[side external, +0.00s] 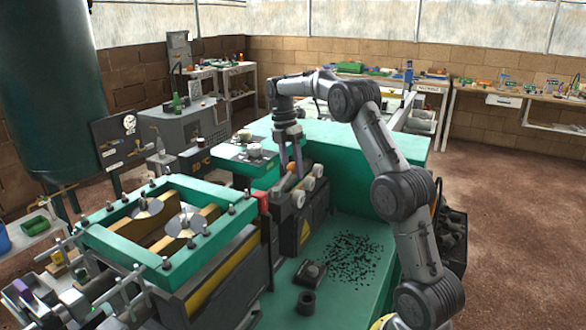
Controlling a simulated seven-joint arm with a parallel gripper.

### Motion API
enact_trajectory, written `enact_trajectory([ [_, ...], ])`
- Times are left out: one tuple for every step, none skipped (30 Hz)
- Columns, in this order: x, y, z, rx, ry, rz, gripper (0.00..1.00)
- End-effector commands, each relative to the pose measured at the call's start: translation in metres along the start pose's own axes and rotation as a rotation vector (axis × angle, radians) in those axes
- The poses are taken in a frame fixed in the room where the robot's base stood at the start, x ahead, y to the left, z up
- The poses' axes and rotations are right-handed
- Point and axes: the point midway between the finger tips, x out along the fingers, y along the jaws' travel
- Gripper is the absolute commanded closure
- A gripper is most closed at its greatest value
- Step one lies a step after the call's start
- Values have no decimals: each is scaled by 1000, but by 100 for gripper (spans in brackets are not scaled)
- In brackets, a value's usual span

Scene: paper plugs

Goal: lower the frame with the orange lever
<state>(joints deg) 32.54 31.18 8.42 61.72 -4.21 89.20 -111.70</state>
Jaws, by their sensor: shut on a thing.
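The green frame (96,233) is a rectangular plate with several upright bolts, on the machine at the left. It surrounds yellow bars and shiny round discs. The orange lever (289,180) is a small orange knob at the left end of a lever bank, right of the frame. My gripper (291,174) points down at the lever bank, its two long fingers around the orange lever and shut on it. The fingers hide part of the lever, and its exact tilt is hard to make out.
White-knobbed levers (308,184) stand close beside my gripper on a dark box with a yellow warning sign (305,230). A green table (345,290) holds scattered black bits, a dark block and a black cup (306,302). A green box (345,160) stands behind.

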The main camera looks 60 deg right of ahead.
Motion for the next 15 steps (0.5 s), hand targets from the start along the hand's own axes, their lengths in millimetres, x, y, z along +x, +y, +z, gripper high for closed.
enact_trajectory([
  [-4,3,-1,-3,-5,17,100],
  [-4,3,-1,-3,-5,17,53],
  [-4,3,-1,-3,-5,16,46],
  [-4,3,-1,-3,-4,15,41],
  [-3,3,-1,-3,-4,14,35],
  [-3,2,-1,-2,-4,13,29],
  [-3,2,-1,-2,-3,12,29],
  [-2,2,-1,-2,-3,11,29],
  [-2,2,-1,-1,-3,10,29],
  [-2,2,0,-1,-2,9,29],
  [-2,2,0,-1,-2,9,29],
  [-2,2,0,-1,-2,8,29],
  [-1,2,0,-1,-2,8,29],
  [-1,2,0,-1,-2,7,29],
  [-2,2,0,0,-2,7,29],
])
